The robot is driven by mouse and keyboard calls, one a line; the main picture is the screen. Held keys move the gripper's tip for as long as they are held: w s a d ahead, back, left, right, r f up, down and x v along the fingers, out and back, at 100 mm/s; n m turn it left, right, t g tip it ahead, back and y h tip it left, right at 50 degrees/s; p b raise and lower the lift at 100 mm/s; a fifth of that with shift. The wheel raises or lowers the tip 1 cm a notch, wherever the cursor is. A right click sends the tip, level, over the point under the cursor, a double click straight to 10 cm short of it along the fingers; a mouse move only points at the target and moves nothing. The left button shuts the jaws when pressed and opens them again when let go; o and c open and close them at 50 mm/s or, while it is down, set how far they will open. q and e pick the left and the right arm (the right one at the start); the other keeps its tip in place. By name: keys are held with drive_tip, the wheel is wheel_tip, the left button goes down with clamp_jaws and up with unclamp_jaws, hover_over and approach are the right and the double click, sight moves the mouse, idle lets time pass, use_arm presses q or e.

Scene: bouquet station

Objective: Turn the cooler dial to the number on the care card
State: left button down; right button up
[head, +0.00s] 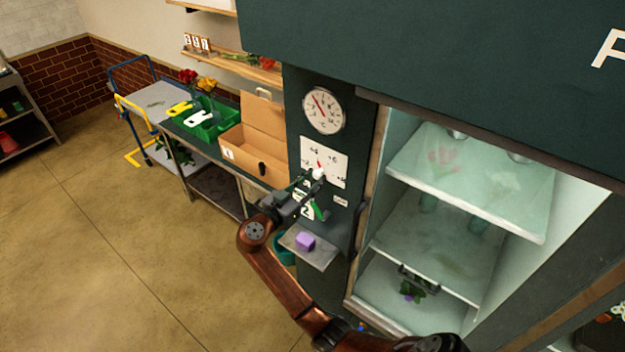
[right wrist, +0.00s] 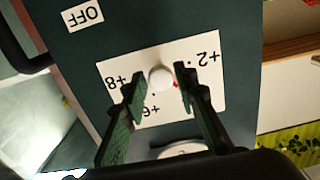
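The cooler dial has a white knob (head: 318,174) on a white number plate (head: 333,160), on the cooler's dark front post. Its red mark sits above the knob, on the side of +4 in the head view. The right wrist view shows the knob (right wrist: 161,78) and plate upside down, with +2, +6 and +8 readable. My right gripper (right wrist: 159,74) is open, with one finger on each side of the knob and visible gaps. In the head view my right gripper (head: 302,187) covers part of the plate. A white card with a 2 (head: 307,211) hangs below, partly hidden; I cannot tell whether it is the care card.
A round gauge (head: 323,110) is above the plate. A small shelf (head: 316,252) with a purple block (head: 305,241) juts out below. The open cooler (head: 430,215) is to the right. A bench with a cardboard box (head: 255,140) and green tray (head: 211,127) stands left.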

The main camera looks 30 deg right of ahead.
drive_tip(key=c, duration=0.3)
clamp_jaws()
use_arm(q)
drive_tip(key=shift+s, duration=0.55)
drive_tip(key=shift+w+f, duration=0.15)
drive_tip(key=shift+w, duration=0.05)
use_arm(e)
drive_tip(key=shift+n, duration=0.7)
drive_tip(key=n, duration=0.6)
drive_tip(key=shift+n, duration=0.4)
use_arm(q)
drive_tip(key=shift+r+p, duration=0.9)
drive_tip(key=shift+r, duration=0.1)
use_arm(e)
drive_tip(key=shift+n, duration=1.9)
